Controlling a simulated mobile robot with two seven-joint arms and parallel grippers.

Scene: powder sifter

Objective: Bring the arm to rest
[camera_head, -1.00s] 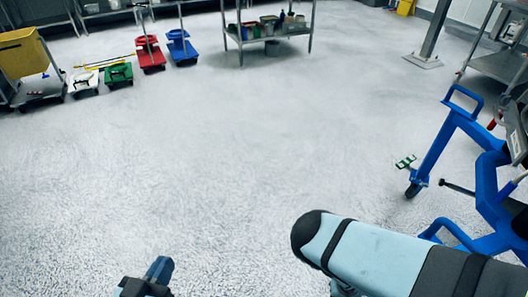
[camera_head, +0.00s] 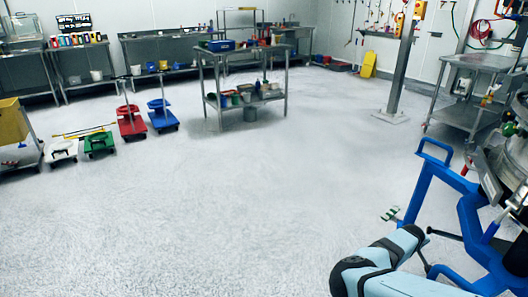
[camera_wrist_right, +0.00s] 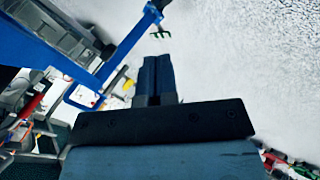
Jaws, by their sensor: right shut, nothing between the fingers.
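My right gripper (camera_wrist_right: 158,62) shows in the right wrist view with its two dark fingers together and nothing between them. It points over bare floor, beside the blue frame of the powder sifter. In the head view my light-blue right arm comes in at the bottom right, and its gripper is not visible there. The powder sifter's blue wheeled frame (camera_head: 476,222) stands at the right of the head view, close behind my arm; the frame also shows in the wrist view (camera_wrist_right: 60,58). My left gripper is in neither current view.
The grey floor (camera_head: 220,210) ahead is broad and clear. A steel table (camera_head: 243,58) stands at the back. Red (camera_head: 131,122) and blue (camera_head: 162,116) mop carts stand at the left. A post (camera_head: 402,70) and a steel bench (camera_head: 480,62) stand at the right.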

